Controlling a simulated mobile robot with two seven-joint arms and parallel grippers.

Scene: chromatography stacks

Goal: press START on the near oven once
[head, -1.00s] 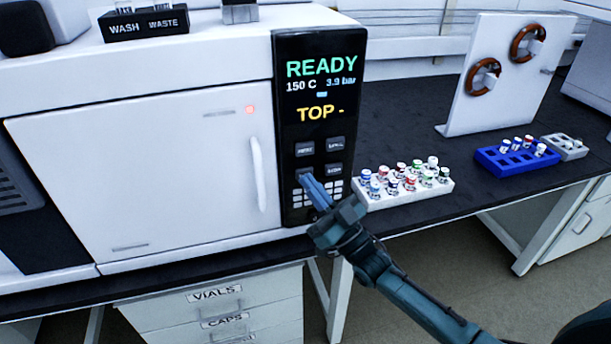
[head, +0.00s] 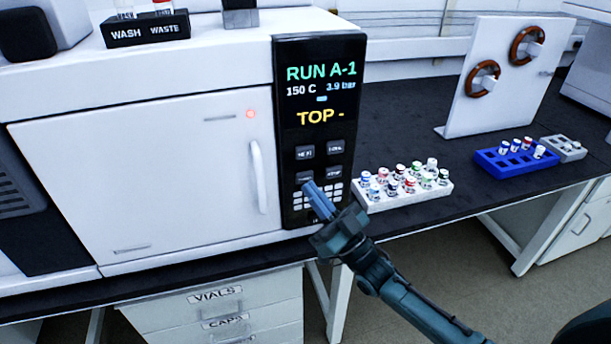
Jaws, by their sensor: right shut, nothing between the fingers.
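The near oven (head: 150,180) is a large white box with a closed door and a vertical handle, on the left of the bench. Its black control panel (head: 319,60) shows "RUN A-1", "150 C", "3.9 bar" and "TOP -". Below the screen are grey buttons and a light keypad; their labels are too small to read surely. My right gripper (head: 312,188) is shut and empty. Its fingertips are in front of the panel, just below the lower left button (head: 304,178). I cannot tell whether they touch the panel. My left gripper is not in view.
A white rack of capped vials (head: 420,194) stands right of the panel, close to my right gripper. A blue rack (head: 515,160), a grey rack (head: 563,149) and a white board with two brown coils (head: 497,95) are farther right. Dark bench top between them is clear.

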